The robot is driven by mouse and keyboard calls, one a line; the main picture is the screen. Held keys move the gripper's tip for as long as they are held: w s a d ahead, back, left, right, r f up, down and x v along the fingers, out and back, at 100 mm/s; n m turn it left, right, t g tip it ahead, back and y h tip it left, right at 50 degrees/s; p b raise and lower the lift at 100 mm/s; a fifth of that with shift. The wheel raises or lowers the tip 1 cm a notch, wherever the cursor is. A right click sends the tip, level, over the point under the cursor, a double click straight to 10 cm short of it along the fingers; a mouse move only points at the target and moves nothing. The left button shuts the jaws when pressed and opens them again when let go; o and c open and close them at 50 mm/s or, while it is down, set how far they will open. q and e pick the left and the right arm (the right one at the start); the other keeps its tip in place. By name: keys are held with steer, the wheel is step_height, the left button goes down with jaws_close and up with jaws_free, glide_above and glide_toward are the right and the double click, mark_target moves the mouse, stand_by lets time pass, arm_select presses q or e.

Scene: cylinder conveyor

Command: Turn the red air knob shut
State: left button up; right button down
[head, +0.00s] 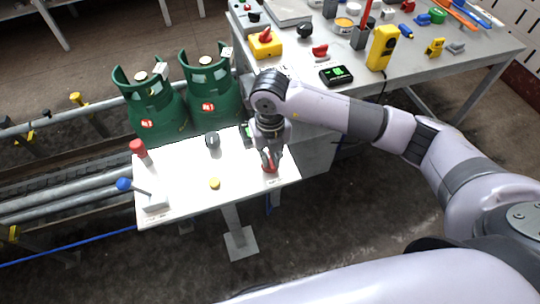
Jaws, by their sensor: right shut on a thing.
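The red air knob (271,169) is at the right end of a small white panel table (180,190). My right gripper (269,160) points down at it from above, its fingers shut around the knob and partly covering it. The knob's exact angle is hard to make out. My left gripper is not in view.
The panel also bears a red-topped post (138,148), a blue-tipped lever (125,184), a dark knob (212,139) and a yellow button (214,183). Green gas cylinders (150,105) stand behind it. A grey workbench (400,70) with tools is at the back right.

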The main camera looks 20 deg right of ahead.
mark_target(270, 159)
steer(key=c, duration=1.6)
jaws_free()
steer(key=shift+c, duration=0.2)
step_height(270, 159, up, 12)
